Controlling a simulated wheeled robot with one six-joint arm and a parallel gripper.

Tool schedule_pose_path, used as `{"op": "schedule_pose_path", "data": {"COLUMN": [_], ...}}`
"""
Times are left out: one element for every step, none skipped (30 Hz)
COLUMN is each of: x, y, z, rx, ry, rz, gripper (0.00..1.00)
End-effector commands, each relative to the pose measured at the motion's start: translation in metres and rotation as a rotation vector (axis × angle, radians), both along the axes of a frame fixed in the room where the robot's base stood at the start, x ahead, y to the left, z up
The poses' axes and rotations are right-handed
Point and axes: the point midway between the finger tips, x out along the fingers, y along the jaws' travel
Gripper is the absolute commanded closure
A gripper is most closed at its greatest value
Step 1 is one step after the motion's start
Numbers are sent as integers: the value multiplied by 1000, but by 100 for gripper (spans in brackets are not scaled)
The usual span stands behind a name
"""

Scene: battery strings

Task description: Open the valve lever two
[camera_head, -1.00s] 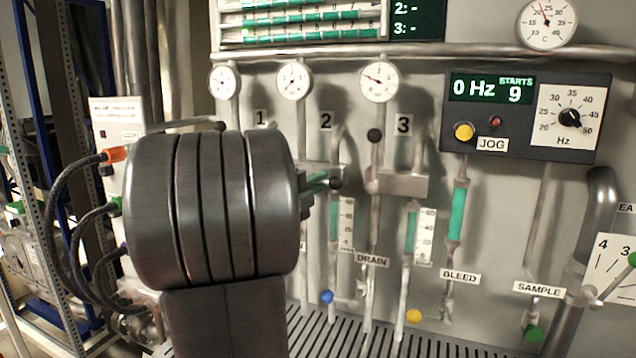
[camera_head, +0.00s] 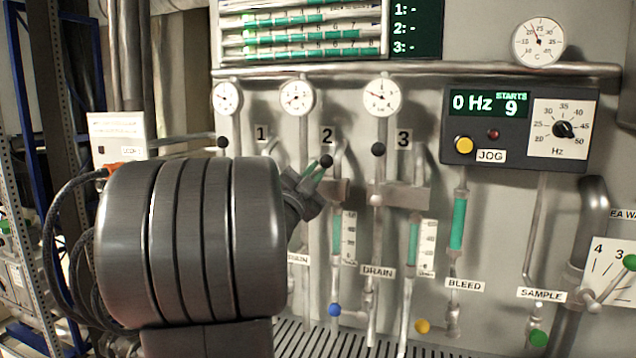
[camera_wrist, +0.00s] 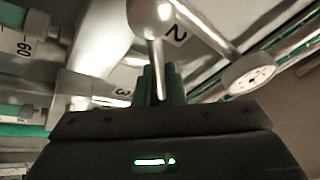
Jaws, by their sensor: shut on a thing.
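Valve lever two, with a black knob (camera_head: 326,160), is below the "2" label (camera_head: 327,135) in the head view. My gripper (camera_head: 314,174) has green fingers closed around the lever near the knob, and the lever tilts upward. In the wrist view the fingers (camera_wrist: 165,84) are shut on a thin metal rod (camera_wrist: 156,62) that runs to a shiny round ball (camera_wrist: 150,14). My dark arm link hides part of the panel on the left, so the base of lever two is partly covered.
Round gauges (camera_head: 297,97) sit above. The JOG control box (camera_head: 520,128) is farther right. Vertical pipes and sight tubes (camera_head: 413,243) fill the panel below.

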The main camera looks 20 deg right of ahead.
Motion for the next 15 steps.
{"op": "schedule_pose_path", "data": {"x": [1,2,3,4,5,7,8,9,10,11,12,13,14,15,16], "y": [2,3,5,6,8,10,11,12,14,16,17,19,21,22,24], "z": [1,3,5,6,7,8,10,11,12,13,14,15,15,16,17], "rx": [-37,-61,-92,-116,-140,-171,-195,-218,-250,-272,-297,-326,-348,-370,-397], "ry": [28,43,64,81,96,118,133,150,171,186,202,223,238,252,271], "rz": [2,2,2,2,2,2,2,2,2,2,1,2,1,2,2], "gripper": [100,100,100,100,100,100,100,100,100,100,100,100,100,100,100]}}
